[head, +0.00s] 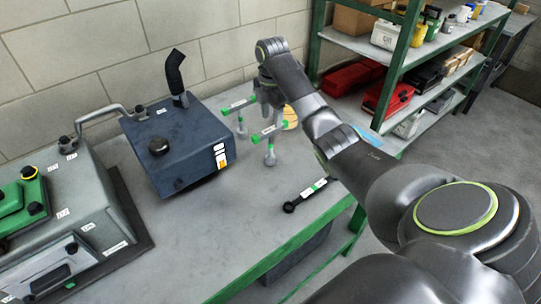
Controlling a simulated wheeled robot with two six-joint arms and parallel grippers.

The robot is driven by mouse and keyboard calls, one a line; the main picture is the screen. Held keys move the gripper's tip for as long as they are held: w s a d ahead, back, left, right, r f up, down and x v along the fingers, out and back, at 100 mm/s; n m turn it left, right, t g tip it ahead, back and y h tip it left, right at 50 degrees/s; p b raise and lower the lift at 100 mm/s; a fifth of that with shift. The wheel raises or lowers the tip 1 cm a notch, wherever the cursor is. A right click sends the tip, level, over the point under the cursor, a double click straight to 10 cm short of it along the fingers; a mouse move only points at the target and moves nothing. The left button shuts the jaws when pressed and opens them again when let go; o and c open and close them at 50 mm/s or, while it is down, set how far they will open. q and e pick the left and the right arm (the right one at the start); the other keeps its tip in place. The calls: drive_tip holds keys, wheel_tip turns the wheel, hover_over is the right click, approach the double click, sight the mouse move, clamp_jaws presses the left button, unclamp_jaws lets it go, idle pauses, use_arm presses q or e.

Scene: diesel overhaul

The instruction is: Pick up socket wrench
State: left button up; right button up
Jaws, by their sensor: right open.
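The socket wrench (303,196), a dark tool with a round head and a green-and-white labelled handle, lies on the grey workbench (225,235) near its green front edge. My right arm comes in from the right and bends down over the bench. My right gripper (268,108) is open, above and behind the wrench and apart from it. Its fingers are small and partly mixed with the T-shaped tools around it. My left gripper is out of view.
Two upright T-shaped tools with green ends (238,104) (268,132) stand by my gripper. An orange-yellow round thing (290,116) is behind. A dark blue unit (178,148) and a grey-green machine (75,215) fill the left. Green shelving (400,60) stands behind.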

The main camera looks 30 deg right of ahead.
sight(271, 129)
wheel_tip(271, 129, down, 3)
drive_tip(key=shift+r+b, duration=0.1)
drive_tip(key=shift+b, duration=0.85)
drive_tip(key=shift+s+a+f+p, duration=0.1)
drive_tip(key=shift+a+f+p, duration=0.05)
drive_tip(key=shift+f+p, duration=0.25)
drive_tip(key=f, duration=0.1)
drive_tip(key=f+p, duration=0.1)
drive_tip(key=f, duration=0.1)
drive_tip(key=shift+s+a+f, duration=0.2)
drive_tip(key=shift+f, duration=0.05)
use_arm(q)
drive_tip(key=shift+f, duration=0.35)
use_arm(e)
drive_tip(key=shift+f, duration=0.45)
drive_tip(key=shift+c, duration=0.4)
drive_tip(key=shift+w+r, duration=0.1)
clamp_jaws()
